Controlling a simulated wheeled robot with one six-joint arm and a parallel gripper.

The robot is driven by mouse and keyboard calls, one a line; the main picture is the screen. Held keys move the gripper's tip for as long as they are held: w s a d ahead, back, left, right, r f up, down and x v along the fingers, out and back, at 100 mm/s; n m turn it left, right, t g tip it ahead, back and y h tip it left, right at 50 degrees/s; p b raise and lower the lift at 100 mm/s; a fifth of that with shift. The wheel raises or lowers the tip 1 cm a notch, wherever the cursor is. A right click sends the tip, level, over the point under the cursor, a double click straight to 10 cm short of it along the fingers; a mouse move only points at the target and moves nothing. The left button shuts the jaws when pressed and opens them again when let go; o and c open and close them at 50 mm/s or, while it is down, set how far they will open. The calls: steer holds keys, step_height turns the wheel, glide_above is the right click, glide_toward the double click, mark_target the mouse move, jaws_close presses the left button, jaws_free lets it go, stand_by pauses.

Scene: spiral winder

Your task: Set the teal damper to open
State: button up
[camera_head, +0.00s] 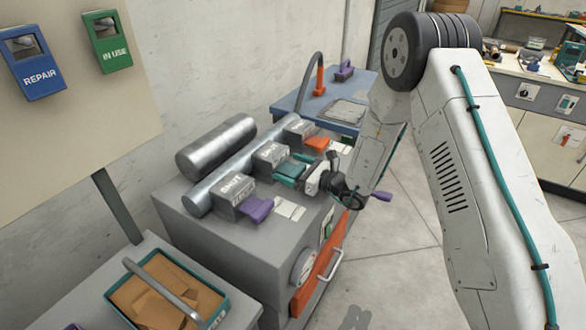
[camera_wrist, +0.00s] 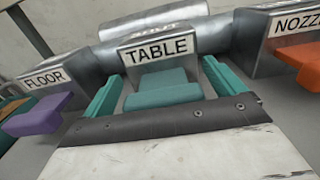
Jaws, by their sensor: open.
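The teal damper (camera_head: 289,170) is a flat handle at the front of the middle grey housing (camera_head: 271,155). In the wrist view the teal damper (camera_wrist: 165,90) sticks out below a plate reading TABLE (camera_wrist: 157,50). A second label on top of the housing is partly cut by the angle and looks like SHUT. My gripper (camera_head: 311,176) is at the damper's front, and it also shows in the wrist view (camera_wrist: 163,72). Its teal-padded fingers are open, one on each side of the damper. I cannot tell whether they touch it.
A purple damper (camera_wrist: 38,115) marked FLOOR is on the left, and an orange damper (camera_wrist: 300,62) marked NOZZLE is on the right. Metal ducts (camera_head: 215,145) run behind the housings.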

mark_target(301, 171)
steer(key=c, duration=1.4)
steer(key=v, duration=0.5)
steer(key=shift+s+d, duration=0.1)
steer(key=shift+d, duration=0.05)
steer(key=shift+s+d, duration=0.2)
steer(key=o, duration=1)
steer(key=shift+f, duration=0.1)
steer(key=shift+c, duration=0.2)
steer(key=o, duration=0.4)
steer(key=shift+d, duration=0.2)
steer(key=shift+o, duration=0.2)
steer(key=shift+a, duration=0.15)
steer(key=v, duration=0.8)
